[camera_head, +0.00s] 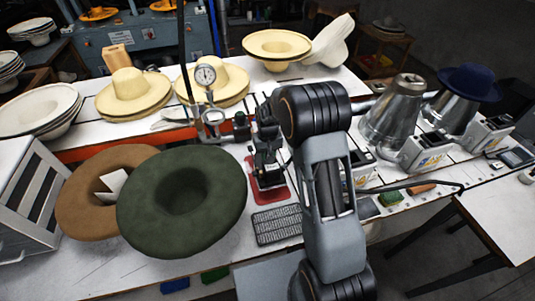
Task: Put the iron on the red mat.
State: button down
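The red mat (283,193) lies on the white table, just left of my grey and black arm. My gripper (264,168) is dark and points down over the mat. A dark shape is under it at the mat, probably the iron, but it blends with the gripper. I cannot tell whether it touches the mat or whether the fingers are open or shut on it. My arm hides part of the table to the right.
A dark grid plate (277,225) lies just in front of the mat. A green hat (183,200) and a brown hat (85,205) are to the left. A pressure gauge (205,75) stands behind. Metal hat forms (395,110) stand to the right.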

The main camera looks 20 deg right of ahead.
jog(key=shift+w+a+f+b, duration=0.1)
jog(key=shift+f+b, duration=1.35)
jog(key=shift+f, duration=0.8)
jog(key=shift+f, duration=0.15)
jog(key=c, duration=0.8)
grip_release()
jog(key=shift+s+f, duration=0.25)
jog(key=r+b, duration=0.2)
jog(key=r, duration=1.2)
jog(key=shift+w, duration=0.2)
jog(key=s+f, duration=0.2)
jog(key=shift+s, duration=0.4)
jog(key=shift+s+r+t, duration=0.75)
jog(key=shift+s+r, duration=0.65)
jog(key=shift+s, duration=1.95)
jog(key=shift+s+r+t, duration=0.7)
jog(key=shift+s+r, duration=0.65)
jog(key=shift+s, duration=2.05)
jog(key=shift+s+r+t, duration=0.75)
jog(key=shift+s+r, duration=0.65)
jog(key=shift+s, duration=1.95)
